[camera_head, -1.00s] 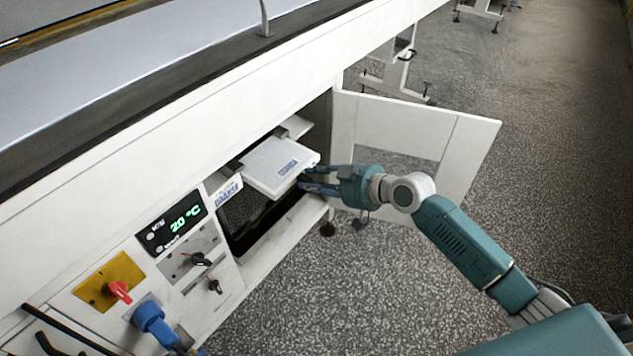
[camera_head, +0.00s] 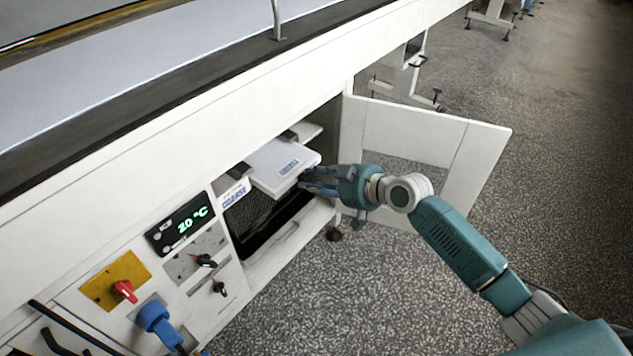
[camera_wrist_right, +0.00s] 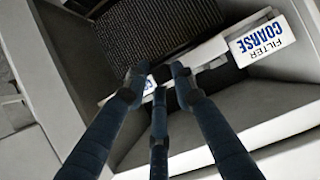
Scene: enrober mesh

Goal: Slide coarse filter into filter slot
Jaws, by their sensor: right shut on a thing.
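The coarse filter is a flat white panel (camera_head: 283,161) with a blue label, in the open cabinet bay in the head view. Its front end sticks out of the bay and its back end is hidden inside. My right gripper (camera_head: 308,180) is shut on the filter's front edge. In the right wrist view the fingertips (camera_wrist_right: 156,82) meet at a white edge with blue print. A white plate marked FILTER COARSE (camera_wrist_right: 262,43) shows beside them, and also in the head view (camera_head: 235,192). How far the filter sits in the slot cannot be told. My left gripper is out of view.
The cabinet door (camera_head: 440,140) stands open to the right of the bay. A dark mesh (camera_head: 246,218) lies below the filter. Left are a 20 °C display (camera_head: 182,223), switches and a blue plug (camera_head: 156,320). The floor in front is clear.

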